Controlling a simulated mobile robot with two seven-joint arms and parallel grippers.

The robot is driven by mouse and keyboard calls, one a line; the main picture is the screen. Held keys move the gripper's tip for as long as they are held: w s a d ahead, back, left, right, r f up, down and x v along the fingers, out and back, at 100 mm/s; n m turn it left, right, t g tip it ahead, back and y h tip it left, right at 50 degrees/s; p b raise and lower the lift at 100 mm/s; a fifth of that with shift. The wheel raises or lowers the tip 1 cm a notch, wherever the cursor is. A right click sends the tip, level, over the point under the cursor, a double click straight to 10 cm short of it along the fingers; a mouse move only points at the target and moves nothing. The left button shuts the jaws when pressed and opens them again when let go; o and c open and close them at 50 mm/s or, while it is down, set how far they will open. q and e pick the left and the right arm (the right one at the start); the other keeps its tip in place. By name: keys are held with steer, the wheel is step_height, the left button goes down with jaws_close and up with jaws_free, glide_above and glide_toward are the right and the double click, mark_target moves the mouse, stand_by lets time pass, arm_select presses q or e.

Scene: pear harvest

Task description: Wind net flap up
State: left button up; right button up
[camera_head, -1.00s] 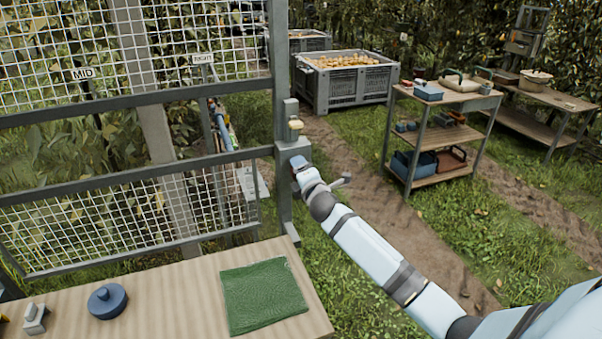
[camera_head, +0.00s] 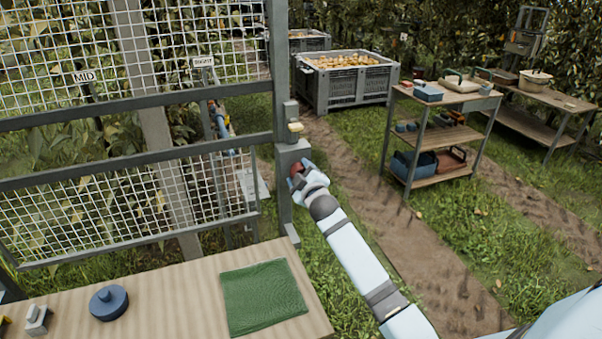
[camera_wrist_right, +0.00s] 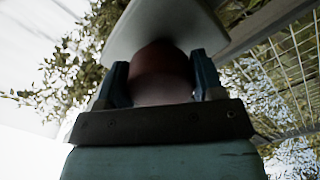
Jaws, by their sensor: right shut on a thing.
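The net flap (camera_head: 130,204), a white mesh panel in a grey frame, hangs in the lower part of the grey frame at left. An open gap lies between its top bar (camera_head: 130,164) and the fixed bar above. A grey winder box (camera_head: 291,152) sits on the post at the flap's right. My right gripper (camera_head: 298,172) is at the box, shut on the dark red crank grip (camera_wrist_right: 160,77). In the right wrist view its blue fingers are on both sides of the grip, below a pale grey part (camera_wrist_right: 165,25). My left gripper is not in view.
A pale wooden knob (camera_head: 295,127) is on the post above the box. A table (camera_head: 170,290) in front holds a green cloth (camera_head: 262,297) and a blue round object (camera_head: 108,301). A shelf cart (camera_head: 437,135) and a pear crate (camera_head: 345,85) stand beyond on grass.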

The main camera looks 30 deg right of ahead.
steer(key=m+p, duration=0.1)
steer(key=m, duration=0.4)
steer(key=shift+m+p, duration=0.7)
steer(key=shift+m, duration=1.7)
steer(key=o, duration=0.9)
steer(key=shift+s, duration=0.1)
steer(key=shift+s+a+f, duration=0.1)
steer(key=shift+s, duration=0.2)
steer(key=b+v, duration=0.1)
steer(key=v, duration=1.2)
